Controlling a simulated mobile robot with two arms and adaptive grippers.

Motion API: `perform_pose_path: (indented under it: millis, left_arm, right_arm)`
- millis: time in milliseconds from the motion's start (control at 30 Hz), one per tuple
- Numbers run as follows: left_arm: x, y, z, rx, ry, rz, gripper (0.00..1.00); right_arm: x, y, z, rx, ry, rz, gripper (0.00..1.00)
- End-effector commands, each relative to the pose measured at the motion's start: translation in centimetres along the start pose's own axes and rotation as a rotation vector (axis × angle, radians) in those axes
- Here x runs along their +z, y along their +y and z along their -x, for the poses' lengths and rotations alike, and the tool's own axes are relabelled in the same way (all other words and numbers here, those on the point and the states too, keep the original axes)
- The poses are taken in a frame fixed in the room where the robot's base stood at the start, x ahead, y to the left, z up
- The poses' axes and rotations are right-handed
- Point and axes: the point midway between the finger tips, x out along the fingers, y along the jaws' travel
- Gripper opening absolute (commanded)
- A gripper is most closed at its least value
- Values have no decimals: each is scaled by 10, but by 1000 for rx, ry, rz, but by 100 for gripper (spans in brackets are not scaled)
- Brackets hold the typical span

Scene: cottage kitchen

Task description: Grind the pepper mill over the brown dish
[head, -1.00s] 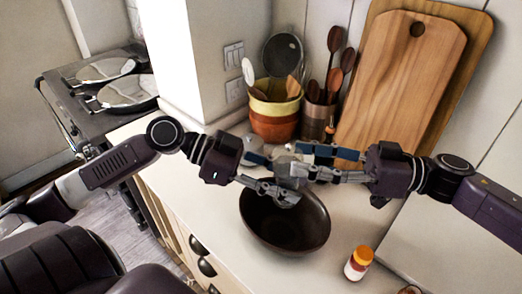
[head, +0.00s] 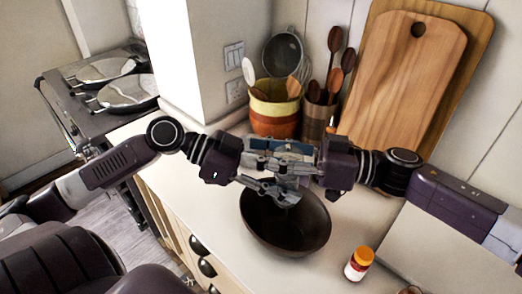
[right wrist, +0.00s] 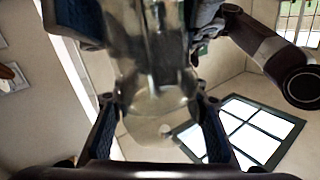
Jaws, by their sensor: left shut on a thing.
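The brown dish (head: 305,238) is a dark round bowl on the counter, below both grippers. The pepper mill (right wrist: 155,75) looks glassy and metallic in the right wrist view; in the head view the fingers mostly hide it. My left gripper (head: 287,192) is shut on the mill and holds it above the dish's far side. My right gripper (head: 258,154) comes in from the right with its fingers apart, one on each side of the mill. In the right wrist view the mill stands between its dark blue pads; I cannot tell whether they touch it.
A striped utensil pot (head: 273,118) and a brown utensil holder (head: 317,118) stand behind the grippers. Wooden cutting boards (head: 405,85) lean on the wall. An orange-capped jar (head: 358,264) stands right of the dish. The counter's front edge has drawers with dark handles.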

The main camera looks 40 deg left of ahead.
Motion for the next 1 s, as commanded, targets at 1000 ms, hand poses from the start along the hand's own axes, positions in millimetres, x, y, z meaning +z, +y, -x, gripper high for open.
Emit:
perform_pose_path:
  millis: [1000]
  left_arm:
    - [0, -1, 1, -1, 0, 0, 10]
  right_arm:
    - [0, 4, 3, 19, 2, 2, 3]
